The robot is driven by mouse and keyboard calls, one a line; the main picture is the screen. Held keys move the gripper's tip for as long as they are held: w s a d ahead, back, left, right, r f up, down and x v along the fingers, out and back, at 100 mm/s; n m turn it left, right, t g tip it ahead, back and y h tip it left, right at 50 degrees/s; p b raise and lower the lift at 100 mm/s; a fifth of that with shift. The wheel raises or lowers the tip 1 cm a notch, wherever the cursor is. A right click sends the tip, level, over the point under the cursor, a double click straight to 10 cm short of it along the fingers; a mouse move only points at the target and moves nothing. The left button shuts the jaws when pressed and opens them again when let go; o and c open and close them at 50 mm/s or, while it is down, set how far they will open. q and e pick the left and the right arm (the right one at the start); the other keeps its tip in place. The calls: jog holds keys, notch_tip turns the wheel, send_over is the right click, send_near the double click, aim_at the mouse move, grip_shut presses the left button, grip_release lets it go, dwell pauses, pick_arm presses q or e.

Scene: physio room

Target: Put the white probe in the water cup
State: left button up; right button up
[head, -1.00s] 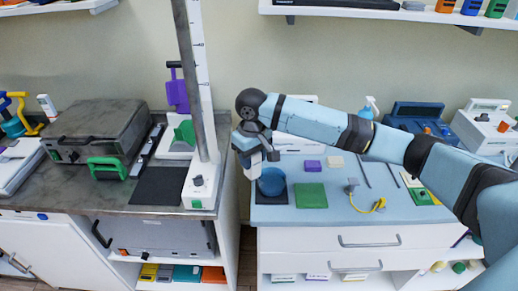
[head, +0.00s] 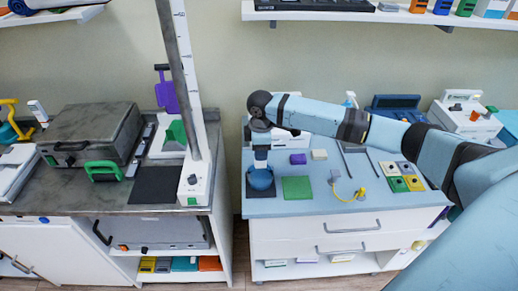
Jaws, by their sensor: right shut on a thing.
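The blue water cup (head: 262,181) stands on a dark square mat (head: 295,191) at the left end of the blue-topped counter in the head view. My right gripper (head: 261,157) points down right above the cup. It is shut on the white probe (head: 261,164), of which only a small pale part shows between the fingers and the cup's opening. Whether the probe's tip is inside the rim or just above it I cannot tell. My left gripper is not in view.
A green square pad (head: 297,188) lies just right of the cup, with a purple block (head: 298,159) behind it. A yellow-cabled item (head: 350,195) lies farther right. A gap separates this counter from the grey one, where a tall scale column (head: 178,75) stands.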

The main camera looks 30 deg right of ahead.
aim_at(261, 164)
notch_tip(261, 164, down, 3)
jog(key=b, duration=0.2)
jog(key=shift+r+b, duration=0.2)
jog(key=shift+b, duration=0.1)
jog(key=shift+f+b, duration=0.65)
jog(key=shift+b, duration=0.15)
jog(key=shift+f, duration=0.8)
jog(key=shift+p, duration=1.55)
jog(key=shift+f, duration=0.45)
dwell(0.5)
jog(key=o, duration=1.6)
